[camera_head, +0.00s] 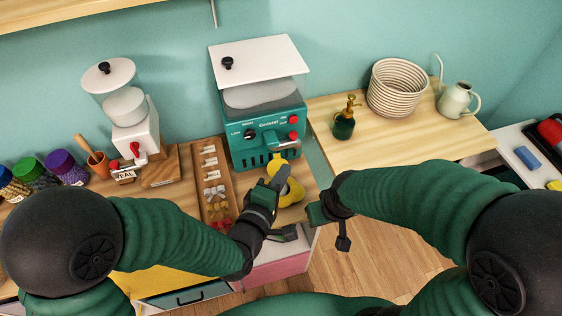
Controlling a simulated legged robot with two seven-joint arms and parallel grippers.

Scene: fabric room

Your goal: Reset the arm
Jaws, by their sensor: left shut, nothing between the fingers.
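My left arm comes in from the left, and its left gripper (274,178) is shut and empty. It is just in front of the teal machine (265,130), over the counter. A yellow object (291,190) lies right beside the fingers, partly hidden by them; I cannot tell whether they touch. My right arm is bent in from the right. Its right gripper (322,214) points left, near the front corner of the counter, and its fingers are too unclear to judge.
A wooden sorting tray (213,168) with small pieces lies left of the machine. A white grinder (129,112) and lidded jars (66,168) stand farther left. A wooden table (370,148) holds a green bottle (344,122), woven basket (397,88) and watering can (457,100).

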